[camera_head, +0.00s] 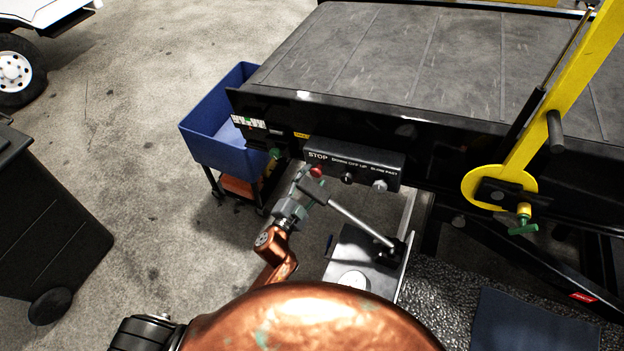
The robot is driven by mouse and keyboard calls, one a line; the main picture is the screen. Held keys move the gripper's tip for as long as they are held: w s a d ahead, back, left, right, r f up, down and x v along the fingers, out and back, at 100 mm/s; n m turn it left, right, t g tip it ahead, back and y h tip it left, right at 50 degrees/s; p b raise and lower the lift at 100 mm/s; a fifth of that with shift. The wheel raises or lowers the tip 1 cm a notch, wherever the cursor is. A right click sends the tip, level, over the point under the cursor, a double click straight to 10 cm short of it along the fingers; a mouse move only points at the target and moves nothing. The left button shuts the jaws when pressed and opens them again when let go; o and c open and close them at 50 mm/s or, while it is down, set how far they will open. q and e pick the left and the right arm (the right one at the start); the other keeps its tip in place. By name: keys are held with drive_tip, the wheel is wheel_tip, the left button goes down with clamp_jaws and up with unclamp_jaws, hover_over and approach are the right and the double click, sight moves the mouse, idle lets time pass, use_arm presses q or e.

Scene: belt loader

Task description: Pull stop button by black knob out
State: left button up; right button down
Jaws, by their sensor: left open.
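The control box (372,160) is black, with white labels including STOP, on the near edge of the belt loader. The red stop button (317,171) sits under the STOP label at its left end. A black knob (347,179) is just right of the button, and a pale grey knob (379,186) is further right. My left gripper (304,179) is open, with its fingers just left of and below the red button. I cannot tell whether they touch it. My right gripper is not in view.
A metal lever (358,221) with a black grip rises from a metal box (352,275) close beside my left gripper. A blue bin (213,135) on a cart stands behind to the left. A yellow arm (560,90) stands at right.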

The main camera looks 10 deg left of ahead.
use_arm(q)
drive_tip(key=shift+s, duration=0.1)
drive_tip(key=v, duration=1.2)
drive_tip(key=shift+f, duration=0.1)
drive_tip(key=s+a+f+n+g+y+b, duration=0.1)
drive_tip(key=s+a+f+n+g, duration=0.15)
drive_tip(key=f, duration=1.35)
drive_tip(key=s+a+f+n+g+y+b, duration=0.1)
drive_tip(key=a+f+g+y, duration=0.2)
drive_tip(key=f, duration=1.4)
drive_tip(key=s+a+f+n+g+b, duration=0.1)
drive_tip(key=s+a+f+g, duration=0.15)
drive_tip(key=s+f, duration=0.55)
drive_tip(key=s+a+f+n+g+b, duration=0.15)
drive_tip(key=s+a+f, duration=0.25)
drive_tip(key=f, duration=0.8)
drive_tip(key=s+a+f+n+g, duration=0.1)
drive_tip(key=s+a+f+g, duration=0.1)
drive_tip(key=s+f, duration=0.3)
drive_tip(key=s+a+f+n+g+b, duration=0.1)
drive_tip(key=s+f, duration=0.5)
drive_tip(key=s, duration=0.7)
drive_tip(key=s+a+f+n+g, duration=0.2)
drive_tip(key=s+f+g, duration=0.2)
drive_tip(key=s, duration=0.6)
drive_tip(key=shift+a+f+y+b, duration=0.3)
drive_tip(key=shift+a+f, duration=0.05)
drive_tip(key=shift+f, duration=0.65)
